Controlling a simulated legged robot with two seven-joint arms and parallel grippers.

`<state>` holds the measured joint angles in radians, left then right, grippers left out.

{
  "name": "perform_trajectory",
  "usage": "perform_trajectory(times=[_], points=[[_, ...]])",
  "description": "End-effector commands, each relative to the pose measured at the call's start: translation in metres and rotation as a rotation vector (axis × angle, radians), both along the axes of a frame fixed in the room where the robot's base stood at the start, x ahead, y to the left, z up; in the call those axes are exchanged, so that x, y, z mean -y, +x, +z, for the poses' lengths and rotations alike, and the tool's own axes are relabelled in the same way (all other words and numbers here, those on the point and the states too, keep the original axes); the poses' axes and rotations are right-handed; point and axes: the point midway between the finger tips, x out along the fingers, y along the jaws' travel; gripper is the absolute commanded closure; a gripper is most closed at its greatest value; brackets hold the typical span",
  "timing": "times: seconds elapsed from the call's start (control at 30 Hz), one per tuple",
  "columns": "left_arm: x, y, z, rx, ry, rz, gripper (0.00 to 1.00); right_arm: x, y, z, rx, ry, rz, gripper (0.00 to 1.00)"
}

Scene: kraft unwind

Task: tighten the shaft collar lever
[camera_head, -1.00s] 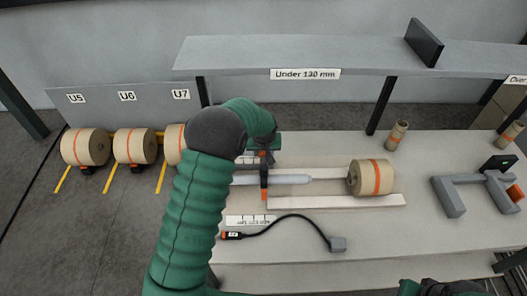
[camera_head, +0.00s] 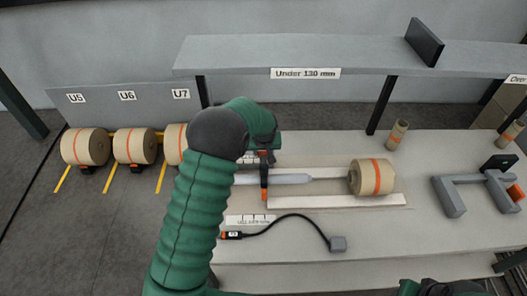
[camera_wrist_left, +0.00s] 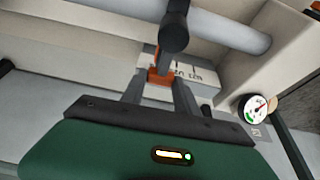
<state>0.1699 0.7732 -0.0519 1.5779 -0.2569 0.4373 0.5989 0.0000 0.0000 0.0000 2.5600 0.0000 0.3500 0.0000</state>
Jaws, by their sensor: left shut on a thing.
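The pale shaft (camera_head: 290,179) lies level over the bench, with a dark collar (camera_head: 264,170) around it. In the left wrist view the shaft (camera_wrist_left: 225,32) runs across the top and the dark collar (camera_wrist_left: 174,30) hangs in front of it. An orange lever end (camera_wrist_left: 160,77) sits between the fingers of my left gripper (camera_wrist_left: 159,88), which is shut on it. In the head view my left gripper (camera_head: 262,157) is mostly hidden by my green forearm. My right gripper's fingers do not show.
A kraft roll (camera_head: 371,177) is at the shaft's right end. A black cable (camera_head: 295,217) lies on the bench in front. A grey bracket (camera_head: 465,192) stands at the right, and a shelf (camera_head: 340,55) runs above. The wrist view shows a dial gauge (camera_wrist_left: 257,108).

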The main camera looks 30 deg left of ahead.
Motion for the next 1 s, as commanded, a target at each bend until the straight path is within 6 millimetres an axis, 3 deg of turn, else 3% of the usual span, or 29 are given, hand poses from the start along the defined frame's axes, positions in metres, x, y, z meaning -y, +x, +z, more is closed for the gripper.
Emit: perform_trajectory(times=[0.5,1.0], points=[[-0.015,-0.014,-0.001,0.002,0.002,0.364,1.00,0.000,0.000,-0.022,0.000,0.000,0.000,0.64],[-0.026,-0.039,0.001,0.001,0.003,0.837,1.00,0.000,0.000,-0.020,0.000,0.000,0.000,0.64]])
